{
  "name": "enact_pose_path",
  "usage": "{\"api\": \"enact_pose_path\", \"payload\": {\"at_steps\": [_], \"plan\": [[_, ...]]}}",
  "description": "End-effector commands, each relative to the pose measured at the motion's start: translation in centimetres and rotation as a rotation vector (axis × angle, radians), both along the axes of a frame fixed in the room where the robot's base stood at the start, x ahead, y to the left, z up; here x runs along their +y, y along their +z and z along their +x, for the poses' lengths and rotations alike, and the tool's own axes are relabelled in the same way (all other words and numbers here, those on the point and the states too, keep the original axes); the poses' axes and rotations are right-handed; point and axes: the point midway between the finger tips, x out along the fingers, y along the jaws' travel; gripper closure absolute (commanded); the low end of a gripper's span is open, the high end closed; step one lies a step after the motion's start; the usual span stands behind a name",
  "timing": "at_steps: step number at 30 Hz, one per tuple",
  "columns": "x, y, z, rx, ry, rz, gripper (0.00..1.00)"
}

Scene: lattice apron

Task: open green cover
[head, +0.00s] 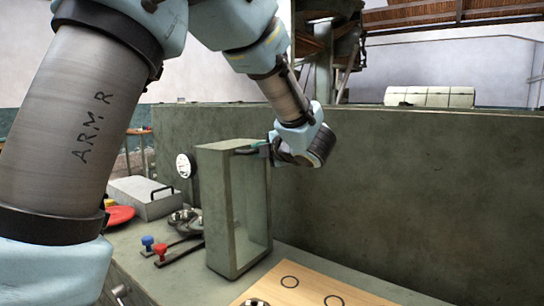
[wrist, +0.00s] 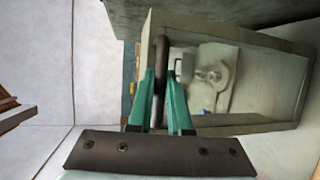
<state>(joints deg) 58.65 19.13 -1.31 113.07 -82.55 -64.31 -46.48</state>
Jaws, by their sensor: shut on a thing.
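The green cover (head: 217,215) is a grey-green, box-shaped frame standing upright on the counter in the head view. Its frame (wrist: 250,36) also fills the right half of the wrist view. A dark curved handle (wrist: 187,45) is on the cover's near side. My gripper (wrist: 164,80) has its two teal fingers on either side of this handle, shut on it. In the head view my gripper (head: 262,146) is at the cover's top edge, with the fingertips small and partly hidden. Whether the cover is ajar I cannot tell.
Left of the cover are a blue knob (head: 147,241), a red knob (head: 160,250), a grey box with a handle (head: 142,196) and a red dish (head: 119,215). A gauge (head: 184,166) is on the back wall. A wooden board with rings (head: 310,287) lies in front at right.

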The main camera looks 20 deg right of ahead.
Motion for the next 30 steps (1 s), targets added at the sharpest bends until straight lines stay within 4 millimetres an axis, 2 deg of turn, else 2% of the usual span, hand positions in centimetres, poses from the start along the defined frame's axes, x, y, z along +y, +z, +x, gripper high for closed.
{"api": "enact_pose_path", "payload": {"at_steps": [1, 3, 9, 20, 21, 28, 30], "plan": [[1.1, 1.2, 1.5, 0.032, 0.011, -0.02, 1.0], [2.0, 1.5, 3.1, 0.066, 0.009, -0.038, 1.0], [3.5, 1.9, 6.1, 0.079, 0.003, -0.045, 1.0], [3.8, 2.1, 6.6, 0.078, 0.001, -0.042, 1.0], [3.8, 2.1, 6.6, 0.078, 0.001, -0.042, 0.81], [3.8, 2.2, 6.6, 0.077, 0.001, -0.043, 0.56], [3.8, 2.2, 6.6, 0.077, 0.001, -0.043, 0.53]]}}
